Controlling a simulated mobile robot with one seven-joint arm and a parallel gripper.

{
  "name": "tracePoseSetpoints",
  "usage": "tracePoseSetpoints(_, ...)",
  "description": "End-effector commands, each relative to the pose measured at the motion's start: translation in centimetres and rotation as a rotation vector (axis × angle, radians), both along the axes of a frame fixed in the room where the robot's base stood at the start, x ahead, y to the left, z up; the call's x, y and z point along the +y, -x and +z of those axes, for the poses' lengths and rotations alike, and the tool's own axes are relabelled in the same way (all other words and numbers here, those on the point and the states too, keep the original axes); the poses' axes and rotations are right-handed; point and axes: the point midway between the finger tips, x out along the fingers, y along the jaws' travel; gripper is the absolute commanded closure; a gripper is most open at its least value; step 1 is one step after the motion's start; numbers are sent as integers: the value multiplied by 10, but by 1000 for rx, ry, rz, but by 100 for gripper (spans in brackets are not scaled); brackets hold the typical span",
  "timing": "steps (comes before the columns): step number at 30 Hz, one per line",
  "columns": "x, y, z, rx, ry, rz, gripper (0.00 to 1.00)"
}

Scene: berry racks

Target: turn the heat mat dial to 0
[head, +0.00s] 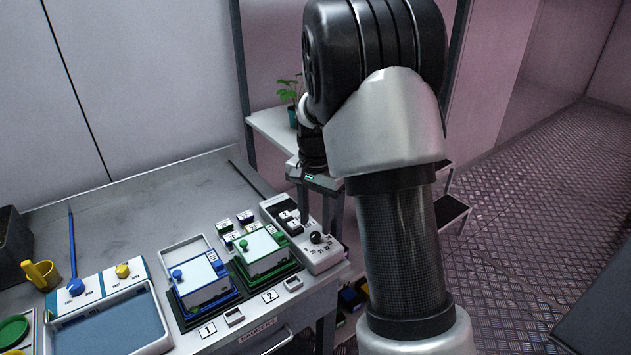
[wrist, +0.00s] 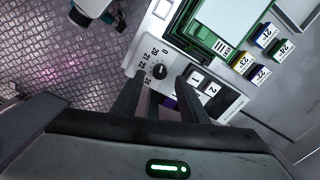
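The heat mat dial (head: 316,238) is a small round black knob on a white control panel (head: 325,257) at the right end of the bench. In the wrist view the dial (wrist: 159,71) has 0 and numbers from 20 upward printed around it. I cannot read its pointer surely. My gripper (head: 319,220) is above the panel, pointing down, open and empty. In the wrist view its fingers (wrist: 160,80) appear on either side of the dial, with gaps. I cannot tell how far above the panel the tips are.
A green-framed tray (head: 262,250) and a blue-framed tray (head: 198,280) stand left of the panel, with small labelled blocks (head: 235,225) behind. A potted plant (head: 291,97) stands on a shelf behind.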

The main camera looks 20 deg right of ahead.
Motion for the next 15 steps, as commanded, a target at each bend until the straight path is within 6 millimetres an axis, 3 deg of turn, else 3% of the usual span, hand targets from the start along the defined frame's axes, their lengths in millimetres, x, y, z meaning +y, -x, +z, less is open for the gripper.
tracePoseSetpoints(1,0,-1,16,-7,1,0,61)
tracePoseSetpoints(6,0,-1,59,-6,0,-1,61)
tracePoseSetpoints(15,0,-1,119,-3,1,-1,61)
